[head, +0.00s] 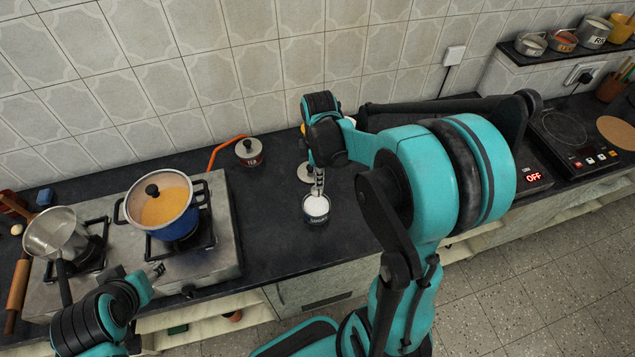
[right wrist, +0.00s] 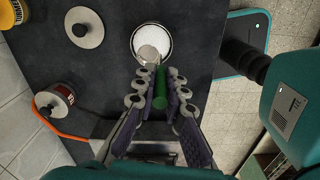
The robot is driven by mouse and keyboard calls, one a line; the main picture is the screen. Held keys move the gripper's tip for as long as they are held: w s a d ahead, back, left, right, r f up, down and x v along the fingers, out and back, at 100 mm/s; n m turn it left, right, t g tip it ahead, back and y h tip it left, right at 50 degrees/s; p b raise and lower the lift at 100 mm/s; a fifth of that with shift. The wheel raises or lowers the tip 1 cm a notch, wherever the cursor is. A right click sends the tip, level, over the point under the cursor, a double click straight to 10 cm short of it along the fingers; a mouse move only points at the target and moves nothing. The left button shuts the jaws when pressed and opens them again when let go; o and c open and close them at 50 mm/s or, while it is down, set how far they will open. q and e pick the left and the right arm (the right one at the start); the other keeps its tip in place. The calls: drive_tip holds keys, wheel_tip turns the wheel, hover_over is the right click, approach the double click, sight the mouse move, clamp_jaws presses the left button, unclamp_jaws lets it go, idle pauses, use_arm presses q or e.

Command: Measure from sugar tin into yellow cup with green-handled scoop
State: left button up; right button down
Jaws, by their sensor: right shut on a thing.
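The sugar tin (head: 317,220) stands open on the dark counter, with white sugar inside. It also shows in the right wrist view (right wrist: 136,52). My right gripper (right wrist: 161,85) is shut on the green handle of the scoop (right wrist: 160,97). The scoop's metal bowl (right wrist: 149,57) overlaps the near side of the tin's mouth; I cannot tell how deep it sits. In the head view my right gripper (head: 319,180) is just above the tin. My left gripper (head: 153,275) is by the stove's front edge, its jaw opening unclear. A yellow vessel (head: 622,28) stands on the right shelf; I cannot tell if it is the cup.
A loose round lid (right wrist: 84,27) lies beside the sugar tin. A tea tin (head: 249,152) stands near an orange cable or tube, with a yellow turmeric tin (right wrist: 12,14) nearby. A blue pot (head: 163,205) and a saucepan (head: 56,235) stand on the stove (head: 215,250).

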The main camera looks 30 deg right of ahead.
drive_tip(key=shift+a, duration=0.25)
drive_tip(key=shift+d+f, duration=0.15)
drive_tip(key=shift+f, duration=0.05)
drive_tip(key=shift+f+b, duration=0.6)
drive_tip(key=shift+b, duration=0.15)
use_arm(q)
wheel_tip(320, 180, down, 10)
drive_tip(key=b, duration=0.8)
drive_tip(key=shift+a+r, duration=0.15)
drive_tip(key=shift+r, duration=0.05)
use_arm(e)
wheel_tip(320, 180, down, 10)
drive_tip(key=shift+r, duration=0.15)
use_arm(q)
drive_tip(key=shift+r, duration=0.1)
use_arm(e)
drive_tip(key=shift+r, duration=0.1)
use_arm(q)
drive_tip(key=shift+r+p, duration=2.45)
drive_tip(key=shift+p, duration=0.1)
use_arm(e)
drive_tip(key=shift+r, duration=3.2)
use_arm(q)
drive_tip(key=shift+r, duration=0.1)
use_arm(e)
drive_tip(key=shift+r, duration=0.1)
